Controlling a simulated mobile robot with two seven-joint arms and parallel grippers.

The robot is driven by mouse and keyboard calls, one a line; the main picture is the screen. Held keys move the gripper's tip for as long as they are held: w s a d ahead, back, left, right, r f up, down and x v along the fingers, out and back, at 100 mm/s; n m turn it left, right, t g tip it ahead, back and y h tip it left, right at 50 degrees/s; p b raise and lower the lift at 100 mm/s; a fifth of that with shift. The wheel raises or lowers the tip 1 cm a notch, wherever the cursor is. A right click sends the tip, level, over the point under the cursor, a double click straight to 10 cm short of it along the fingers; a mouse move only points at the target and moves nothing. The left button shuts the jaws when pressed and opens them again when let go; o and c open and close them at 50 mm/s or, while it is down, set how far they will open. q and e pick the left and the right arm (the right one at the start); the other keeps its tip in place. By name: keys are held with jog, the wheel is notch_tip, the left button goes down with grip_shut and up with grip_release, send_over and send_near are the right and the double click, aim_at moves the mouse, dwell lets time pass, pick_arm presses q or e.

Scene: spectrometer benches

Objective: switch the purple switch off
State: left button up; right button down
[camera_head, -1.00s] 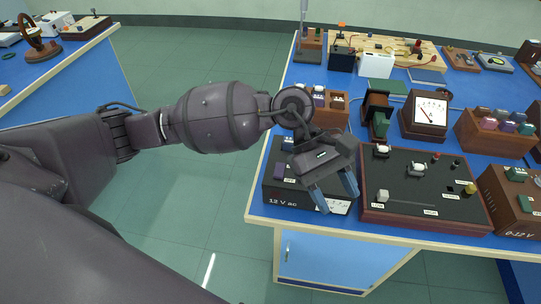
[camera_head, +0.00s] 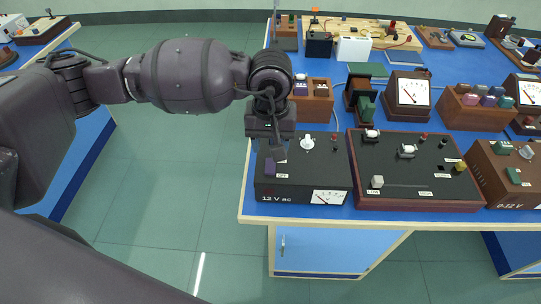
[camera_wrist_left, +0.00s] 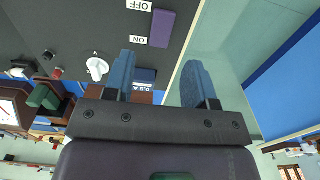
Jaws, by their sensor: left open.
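The purple switch (camera_head: 270,168) sits at the left of the black 12 V ac box's (camera_head: 306,171) top. It also shows in the left wrist view (camera_wrist_left: 162,28), between an OFF label (camera_wrist_left: 139,5) and an ON label (camera_wrist_left: 140,40). I cannot tell which way it is tipped. My left gripper (camera_head: 278,150) points down at the far side of the switch. In the wrist view its two blue fingers (camera_wrist_left: 157,75) are apart with nothing between them, and the switch shows clear of them. In the head view the fingers are largely hidden. My right gripper is not in view.
The box also carries a white knob (camera_head: 307,142) and a meter (camera_head: 329,197). A wooden-framed black panel (camera_head: 408,172) stands close on its right. A wooden box (camera_head: 314,108) with small switches stands behind. Open floor lies left of the bench.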

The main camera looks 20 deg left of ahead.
aim_at(271, 162)
pick_arm(q)
jog(key=shift+f, duration=2.55)
jog(key=c, duration=0.9)
jog(key=shift+s+t+b, duration=0.1)
jog(key=shift+t+b, duration=0.3)
jog(key=shift+t, duration=0.1)
jog(key=shift+r+t, duration=0.1)
jog(key=shift+t, duration=0.3)
jog(key=o, duration=0.9)
jog(key=shift+r, duration=0.1)
notch_tip(271, 162, up, 10)
jog(key=s, duration=0.1)
jog(key=shift+s+d+r+p, duration=0.25)
jog(key=shift+s+p, duration=0.1)
jog(key=shift+p, duration=0.1)
